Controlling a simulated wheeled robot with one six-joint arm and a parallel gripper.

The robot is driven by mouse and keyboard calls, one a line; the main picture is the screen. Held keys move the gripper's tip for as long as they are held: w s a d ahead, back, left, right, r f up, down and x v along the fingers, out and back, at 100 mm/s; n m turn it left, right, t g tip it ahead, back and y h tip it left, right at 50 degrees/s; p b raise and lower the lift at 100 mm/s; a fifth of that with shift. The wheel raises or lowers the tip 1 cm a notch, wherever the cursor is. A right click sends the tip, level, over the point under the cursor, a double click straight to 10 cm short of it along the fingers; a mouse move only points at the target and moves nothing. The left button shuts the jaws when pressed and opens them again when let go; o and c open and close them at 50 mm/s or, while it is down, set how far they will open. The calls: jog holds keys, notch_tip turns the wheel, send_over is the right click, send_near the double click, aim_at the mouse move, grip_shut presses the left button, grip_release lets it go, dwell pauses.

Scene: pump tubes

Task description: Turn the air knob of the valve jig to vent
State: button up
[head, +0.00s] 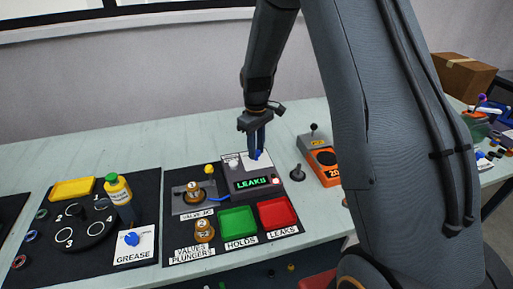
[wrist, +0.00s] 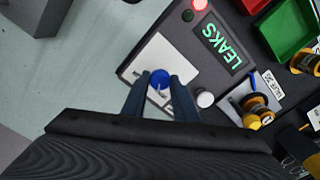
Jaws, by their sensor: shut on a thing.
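The valve jig's grey box (head: 237,187) stands on a black mat, its green display reading LEAKS (head: 252,183). The display also shows in the wrist view (wrist: 222,47). The blue air knob (wrist: 158,77) sits on a white plate (wrist: 157,60) on the box top. My gripper (head: 258,152) points down at the box, and in the wrist view its two fingers (wrist: 161,86) are shut on the blue knob, one on each side. The plate's printing is partly hidden by the fingers, so I cannot read the knob's setting. A brass valve (head: 193,192) sits in the jig's holder (head: 181,207).
A white round button (wrist: 205,99) is close beside the fingers. A green tray (head: 238,222) and a red tray (head: 278,212) lie in front of the box. A dark joystick-like piece (head: 298,173) and an orange device (head: 322,157) stand to the right. The table behind is clear.

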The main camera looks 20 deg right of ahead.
jog(key=shift+w+r+n, duration=0.1)
jog(key=shift+n, duration=1)
jog(key=o, duration=1.1)
jog(key=shift+c, duration=0.2)
jog(key=shift+r+b, duration=0.75)
jog(key=shift+r, duration=3.15)
jog(key=s+m, duration=0.9)
jog(key=s, duration=1.6)
jog(key=shift+s+t, duration=0.25)
jog(key=shift+t, duration=0.15)
